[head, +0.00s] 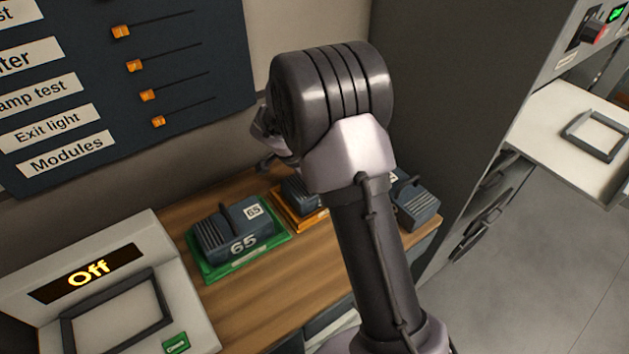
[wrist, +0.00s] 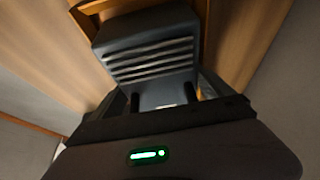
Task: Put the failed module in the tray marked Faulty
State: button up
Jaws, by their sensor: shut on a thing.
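My gripper (wrist: 163,98) is shut on a dark blue-grey ribbed module (wrist: 150,45) in the wrist view. Orange tray edges (wrist: 206,12) show beside the module's far end; whether it rests in the tray is unclear. In the head view my wrist hides most of the gripper and part of the orange tray (head: 290,213) with a dark module (head: 302,190). Left of it, a module marked 65 (head: 232,232) sits in a green tray (head: 213,273). Another dark module (head: 416,204) shows right of my arm. No Faulty mark is readable.
The wooden shelf (head: 262,300) is bare in front of the green tray. A tall dark cabinet (head: 450,110) bounds the right side. A white surface (head: 550,130) with a square frame lies beyond.

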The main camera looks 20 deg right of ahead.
jog(key=shift+f, duration=0.1)
jog(key=o, duration=1.8)
jog(key=s+a+r+n+y+p, duration=0.1)
jog(key=s+a+r+p, duration=0.15)
jog(key=r, duration=0.65)
jog(key=s+a+r+n+y+p, duration=0.1)
jog(key=s+a+r, duration=0.3)
jog(key=r, duration=0.6)
jog(key=s+a+r+n+t+y, duration=0.1)
jog(key=s+a+r+n, duration=0.1)
jog(key=s, duration=0.5)
jog(key=s+a+r+n+t+y, duration=0.2)
jog(key=s+a+n, duration=0.1)
jog(key=s, duration=0.4)
jog(key=s+a+r+n+t+y, duration=0.1)
jog(key=s+a+r+n, duration=0.1)
jog(key=s, duration=0.5)
jog(key=shift+s+a+r+n+t+y, duration=0.35)
jog(key=shift+a+n, duration=0.35)
jog(key=shift+n, duration=0.5)
